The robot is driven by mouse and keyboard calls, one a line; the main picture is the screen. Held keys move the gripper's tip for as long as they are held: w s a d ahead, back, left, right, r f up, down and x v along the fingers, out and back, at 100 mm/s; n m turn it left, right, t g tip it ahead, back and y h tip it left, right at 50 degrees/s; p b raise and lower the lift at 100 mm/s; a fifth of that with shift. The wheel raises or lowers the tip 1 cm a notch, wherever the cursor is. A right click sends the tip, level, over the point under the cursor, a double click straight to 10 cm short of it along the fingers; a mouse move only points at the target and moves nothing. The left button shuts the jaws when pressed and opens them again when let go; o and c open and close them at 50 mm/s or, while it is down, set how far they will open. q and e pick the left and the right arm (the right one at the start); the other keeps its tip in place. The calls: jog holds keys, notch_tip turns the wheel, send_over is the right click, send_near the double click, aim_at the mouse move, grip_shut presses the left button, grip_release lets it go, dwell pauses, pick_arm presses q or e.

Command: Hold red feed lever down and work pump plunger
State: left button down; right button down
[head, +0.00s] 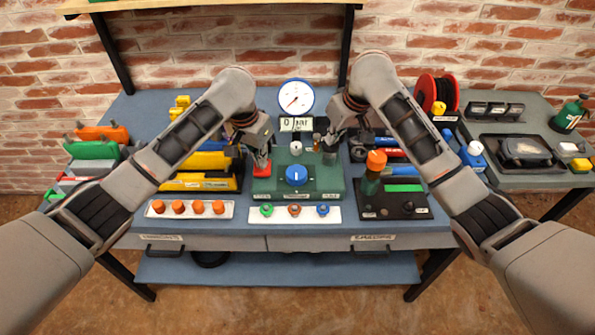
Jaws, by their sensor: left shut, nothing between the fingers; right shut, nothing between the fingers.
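The green pump unit (268,188) stands in the middle of the workbench, with a blue knob (297,175) on its front. The red feed lever (262,168) is at the unit's left side. My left gripper (262,157) is shut, with its fingertips right above or on the red lever; I cannot tell whether they press it. My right gripper (330,147) is shut and empty at the unit's back right, beside a small upright grey post (317,141) that may be the plunger. My gripper partly hides that area. A round gauge (296,97) stands behind, above a "0 bar" display (297,124).
A white strip with several orange caps (199,207) lies front left. Another strip with coloured caps (295,211) lies front centre. A dark tray (408,205) with a green, orange-topped bottle (373,172) is at right. Yellow tools (207,160) lie left; a red reel (434,92) stands back right.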

jog(key=shift+r, duration=1.6)
jog(key=shift+f, duration=0.15)
jog(key=shift+f, duration=2.3)
jog(key=shift+r, duration=2.45)
notch_tip(320, 180, up, 6)
